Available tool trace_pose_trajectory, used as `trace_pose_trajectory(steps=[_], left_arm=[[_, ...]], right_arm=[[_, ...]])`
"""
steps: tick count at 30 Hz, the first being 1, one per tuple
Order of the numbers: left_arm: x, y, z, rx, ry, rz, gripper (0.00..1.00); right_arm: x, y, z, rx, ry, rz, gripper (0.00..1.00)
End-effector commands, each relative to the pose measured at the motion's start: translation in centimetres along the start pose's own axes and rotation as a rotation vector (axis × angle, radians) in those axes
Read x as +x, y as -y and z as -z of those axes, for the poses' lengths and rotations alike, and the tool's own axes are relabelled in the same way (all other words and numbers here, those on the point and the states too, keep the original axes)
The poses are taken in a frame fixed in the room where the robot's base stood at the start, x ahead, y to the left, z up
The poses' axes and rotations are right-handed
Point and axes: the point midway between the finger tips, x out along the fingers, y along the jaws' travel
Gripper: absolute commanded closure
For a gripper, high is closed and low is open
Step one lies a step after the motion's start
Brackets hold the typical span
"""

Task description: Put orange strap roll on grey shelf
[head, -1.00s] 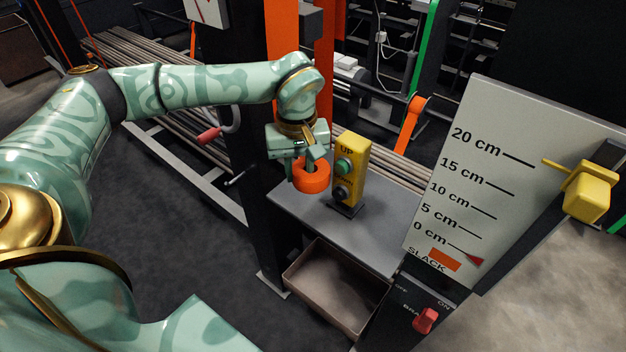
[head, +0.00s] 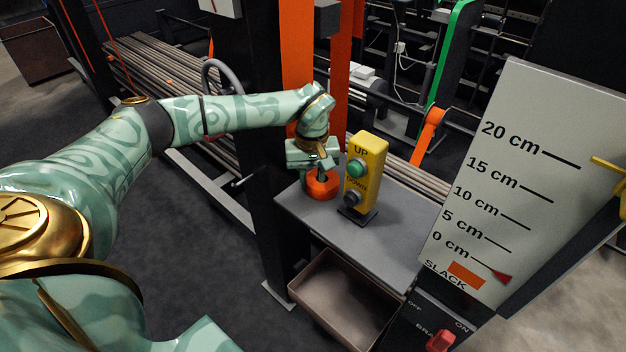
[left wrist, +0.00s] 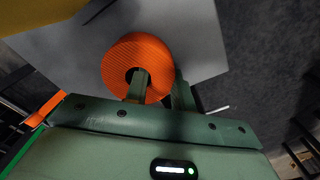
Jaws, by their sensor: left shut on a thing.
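The orange strap roll (head: 322,186) is at the left end of the grey shelf (head: 385,237), just left of the yellow button box. My left gripper (head: 321,172) is above the roll and shut on its ring wall. In the left wrist view the roll (left wrist: 155,55) shows from above, with one finger in its centre hole and the other outside its rim. The grey shelf (left wrist: 205,30) lies under the roll in that view. I cannot tell whether the roll touches the shelf. My right gripper is not in view.
The yellow UP/DOWN button box (head: 369,165) stands on the shelf close beside the roll. An open brown bin (head: 340,300) is below the shelf's front edge. A slack gauge board (head: 520,170) rises at the right. The shelf's front and right parts are clear.

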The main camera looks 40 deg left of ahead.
Motion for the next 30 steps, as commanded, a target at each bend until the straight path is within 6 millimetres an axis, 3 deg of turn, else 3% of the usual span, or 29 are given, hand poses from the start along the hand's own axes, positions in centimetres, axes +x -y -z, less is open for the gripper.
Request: trace_pose_trajectory(steps=[7, 8, 9, 10, 20, 30], left_arm=[[0.1, 0.0, 0.0, 0.000, 0.000, 0.000, 1.00], [0.1, 0.0, 0.0, 0.000, 0.000, 0.001, 0.67], [0.1, 0.0, 0.0, 0.000, 0.000, 0.001, 0.56], [0.1, 0.0, 0.0, 0.000, 0.000, 0.001, 0.53], [-0.7, 0.0, 0.0, 0.000, -0.002, -0.001, 0.53], [-8.4, 0.0, 0.1, 0.000, -0.006, -0.004, 0.53]], right_arm=[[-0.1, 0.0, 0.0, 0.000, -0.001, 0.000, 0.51], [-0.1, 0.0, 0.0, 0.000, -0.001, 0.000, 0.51], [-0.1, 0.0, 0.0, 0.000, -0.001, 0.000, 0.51], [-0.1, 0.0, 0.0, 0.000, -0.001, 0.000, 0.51], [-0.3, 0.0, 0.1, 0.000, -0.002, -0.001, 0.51], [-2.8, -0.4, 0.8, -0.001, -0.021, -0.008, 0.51]])
